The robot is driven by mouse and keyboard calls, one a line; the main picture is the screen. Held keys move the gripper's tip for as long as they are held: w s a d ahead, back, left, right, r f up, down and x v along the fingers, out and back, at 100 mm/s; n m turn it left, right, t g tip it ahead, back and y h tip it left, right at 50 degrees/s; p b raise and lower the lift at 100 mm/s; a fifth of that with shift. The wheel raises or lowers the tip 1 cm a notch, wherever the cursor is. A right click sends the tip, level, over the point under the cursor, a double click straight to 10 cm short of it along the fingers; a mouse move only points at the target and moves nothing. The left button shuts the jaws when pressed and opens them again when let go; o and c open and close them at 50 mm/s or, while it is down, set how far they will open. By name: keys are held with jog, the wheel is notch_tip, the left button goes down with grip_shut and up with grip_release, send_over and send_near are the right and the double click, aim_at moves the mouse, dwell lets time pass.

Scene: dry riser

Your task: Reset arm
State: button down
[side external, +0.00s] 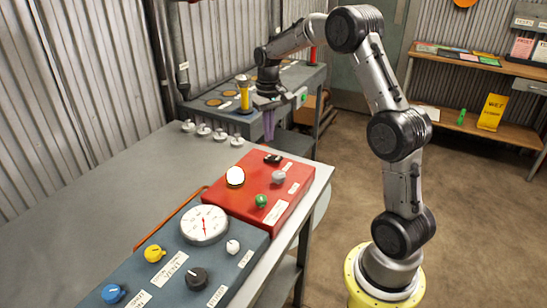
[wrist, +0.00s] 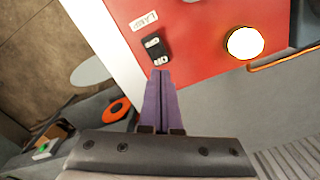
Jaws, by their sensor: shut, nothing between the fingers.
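My gripper (side external: 268,137) has purple fingers, pressed together and pointing down. It hangs above the far end of the red panel (side external: 290,205), with nothing held. In the wrist view the shut fingertips (wrist: 161,72) appear just below a black switch (wrist: 154,48) beside a label that seems to read LAMP. The switch also shows in the side view (side external: 272,158). The fingers look apart from it in the side view. A round lamp (side external: 235,176) on the panel glows white; it also shows in the wrist view (wrist: 245,43).
The red panel also has a grey knob (side external: 278,177) and a green knob (side external: 261,201). A blue-grey panel (side external: 225,265) with a white dial (side external: 204,225) and several knobs adjoins it. A back bench holds a yellow cylinder (side external: 243,98). The grey table (side external: 120,195) is bare at left.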

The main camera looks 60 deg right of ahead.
jog(key=shift+r, duration=0.7)
jog(key=s+a+r+n+t, duration=0.2)
jog(key=s+a+r, duration=0.2)
jog(key=a+r, duration=0.3)
jog(key=s+a+r+n+t, duration=0.1)
jog(key=s+a+r+t, duration=0.15)
jog(key=a+r, duration=0.45)
jog(key=s+a+n, duration=0.2)
jog(key=s+a, duration=0.4)
jog(key=s, duration=0.4)
jog(key=s+a+f+n+t, duration=0.1)
jog(key=s+f, duration=0.5)
jog(key=s, duration=0.1)
jog(key=shift+s+a+f, duration=0.25)
jog(key=shift+s+f, duration=0.05)
